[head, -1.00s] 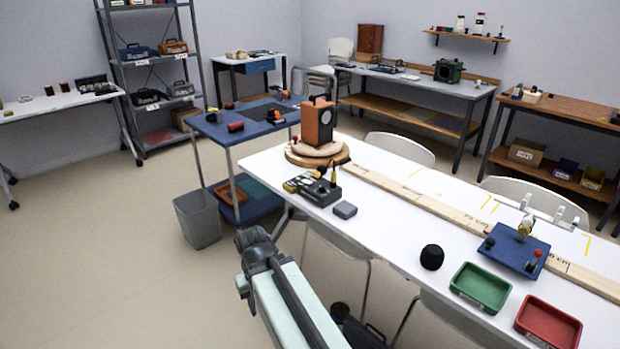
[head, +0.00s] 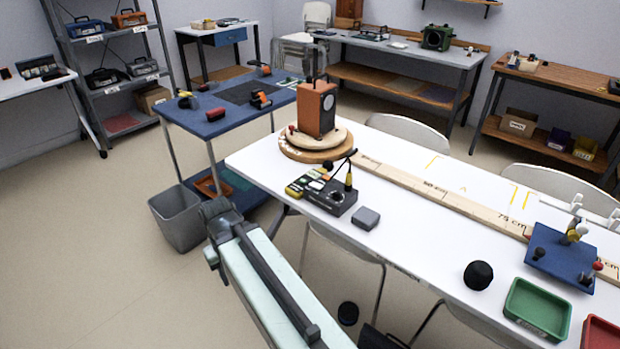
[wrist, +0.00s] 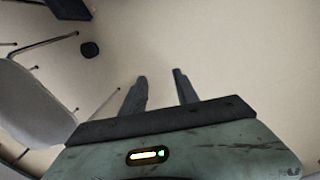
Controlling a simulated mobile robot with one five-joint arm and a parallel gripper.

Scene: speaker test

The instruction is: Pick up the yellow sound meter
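A small yellow-and-black device (head: 300,186), which looks like the yellow sound meter, lies at the near left edge of the white table (head: 420,235) in the head view. It touches or nearly touches a black box (head: 333,198) with a knob and a cable. My gripper (wrist: 160,76) shows in the wrist view with two dark fingers apart and nothing between them, over bare floor. In the head view my arm extends beside the table's near edge, to the left of and below the device. The meter is not visible in the wrist view.
A grey box (head: 366,218) lies right of the black box. An orange speaker (head: 317,108) stands on a round wooden turntable (head: 300,152) behind. A black ball (head: 478,275) and green tray (head: 537,308) are farther right. A bin (head: 178,220) and blue cart (head: 205,128) stand left.

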